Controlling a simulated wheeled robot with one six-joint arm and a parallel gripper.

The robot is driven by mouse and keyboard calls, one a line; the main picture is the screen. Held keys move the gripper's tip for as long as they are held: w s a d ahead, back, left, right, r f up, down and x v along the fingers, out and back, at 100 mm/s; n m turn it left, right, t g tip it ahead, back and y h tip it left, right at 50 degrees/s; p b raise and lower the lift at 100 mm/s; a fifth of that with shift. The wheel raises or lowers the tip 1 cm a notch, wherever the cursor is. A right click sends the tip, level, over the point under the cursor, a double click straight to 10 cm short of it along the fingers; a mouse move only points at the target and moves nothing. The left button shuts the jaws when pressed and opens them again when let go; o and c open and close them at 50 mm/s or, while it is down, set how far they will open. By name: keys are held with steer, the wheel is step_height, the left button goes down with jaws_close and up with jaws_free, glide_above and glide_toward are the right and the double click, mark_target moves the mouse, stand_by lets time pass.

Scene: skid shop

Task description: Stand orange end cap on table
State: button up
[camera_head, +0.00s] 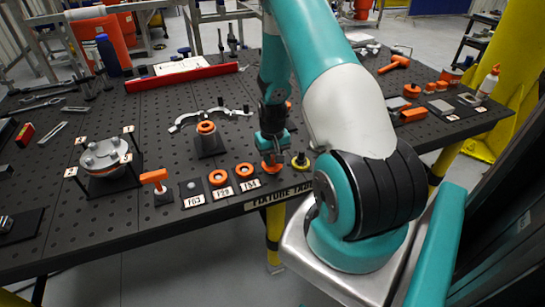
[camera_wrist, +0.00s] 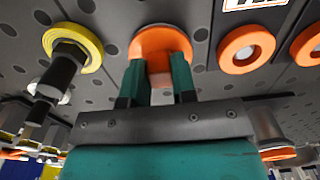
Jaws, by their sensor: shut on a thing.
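The orange end cap (camera_head: 270,170) is at the front middle of the black perforated table (camera_head: 120,219). My gripper (camera_head: 272,149) points down over it, with the arm reaching in from the right. In the wrist view, the two teal fingers of my gripper (camera_wrist: 159,82) are closed on the orange end cap (camera_wrist: 160,40). Its wide round flange faces the table top, and its narrower part is between the fingers. The cap is at or very close to the surface; I cannot tell whether it touches. The fingers partly hide its sides.
A yellow ring with a black fitting (camera_head: 300,161) stands close right of the cap. Two orange rings (camera_head: 218,178) (camera_head: 244,169) with labels lie to its left. A grey post with an orange ring (camera_head: 207,138) stands behind left. The table's front edge is near.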

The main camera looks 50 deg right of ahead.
steer(key=shift+f, duration=0.2)
steer(key=o, duration=1.2)
steer(key=shift+r, duration=0.15)
steer(key=shift+r+p, duration=2.4)
steer(key=shift+r, duration=1)
